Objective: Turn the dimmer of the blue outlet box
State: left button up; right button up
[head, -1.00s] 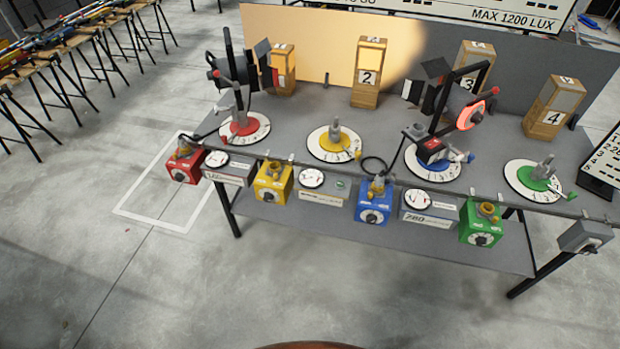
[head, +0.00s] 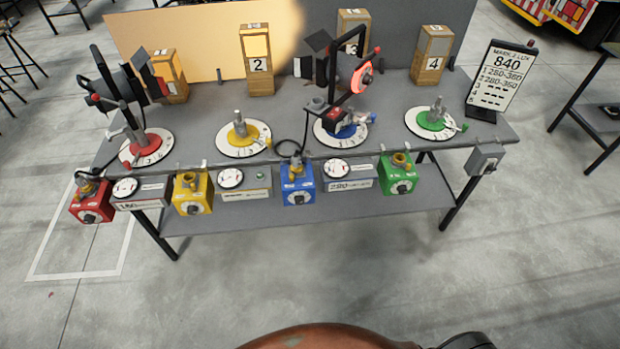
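The blue outlet box (head: 298,184) hangs at the front edge of the grey table, between two grey meter boxes. Its round dimmer (head: 297,198) is on the front face, with a dark centre; its exact setting is too small to read. A plug with a black cable sits on top of the box. The cable runs up toward the lamp (head: 352,80) on the blue-marked turntable (head: 347,128). That lamp has a glowing red-orange rear. Neither of my grippers is in the head view, so their state is hidden.
Red (head: 91,204), yellow (head: 192,194) and green (head: 397,175) outlet boxes hang along the same edge. A grey box (head: 486,158) is at the table's right corner. A sign reading 840 (head: 503,76) stands on the right. The floor in front is clear.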

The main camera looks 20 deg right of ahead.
aim_at(300, 199)
jog(key=u, duration=0.2)
jog(key=i, duration=0.75)
jog(key=u, duration=1.95)
